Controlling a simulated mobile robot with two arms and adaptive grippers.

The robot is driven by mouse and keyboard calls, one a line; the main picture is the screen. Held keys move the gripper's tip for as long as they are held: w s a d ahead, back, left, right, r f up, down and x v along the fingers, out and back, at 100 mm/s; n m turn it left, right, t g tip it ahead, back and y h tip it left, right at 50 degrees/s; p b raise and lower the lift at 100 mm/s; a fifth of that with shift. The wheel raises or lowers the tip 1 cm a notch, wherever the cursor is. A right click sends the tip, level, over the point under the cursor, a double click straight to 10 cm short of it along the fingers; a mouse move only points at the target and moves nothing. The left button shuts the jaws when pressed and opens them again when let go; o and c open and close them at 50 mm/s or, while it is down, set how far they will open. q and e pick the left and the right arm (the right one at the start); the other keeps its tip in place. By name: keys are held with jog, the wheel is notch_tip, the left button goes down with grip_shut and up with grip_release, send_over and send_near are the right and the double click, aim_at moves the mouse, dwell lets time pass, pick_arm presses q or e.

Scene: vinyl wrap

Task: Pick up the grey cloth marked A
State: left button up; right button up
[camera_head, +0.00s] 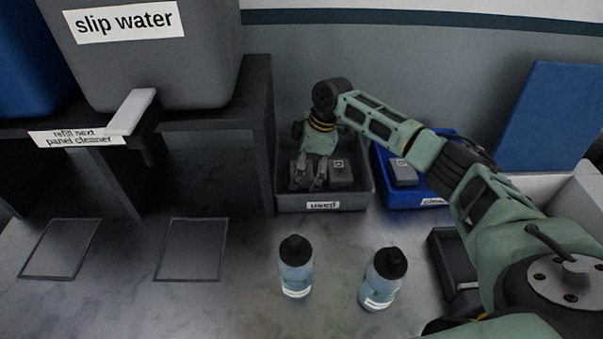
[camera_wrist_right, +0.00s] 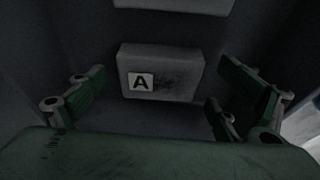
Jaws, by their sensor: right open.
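The grey cloth marked A (camera_wrist_right: 178,78) is a folded, dark-smudged block in the right wrist view. It lies in the grey bin labelled "used" (camera_head: 345,203). My right gripper (camera_head: 308,181) is open and points down into this bin. In the wrist view its fingers (camera_wrist_right: 160,92) stand wide apart to the left and right of the cloth, with visible gaps. In the head view the gripper largely covers cloth A. My left gripper is not in view.
Another grey labelled cloth (camera_head: 341,173) lies in the same bin, to the right of the gripper. A blue bin (camera_head: 418,197) with a grey block stands just right. Two bottles (camera_head: 296,267) (camera_head: 381,280) stand in front. A shelf with a "slip water" tank (camera_head: 165,65) rises left.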

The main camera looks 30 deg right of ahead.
jog(key=c, duration=1.1)
jog(key=shift+r, duration=0.1)
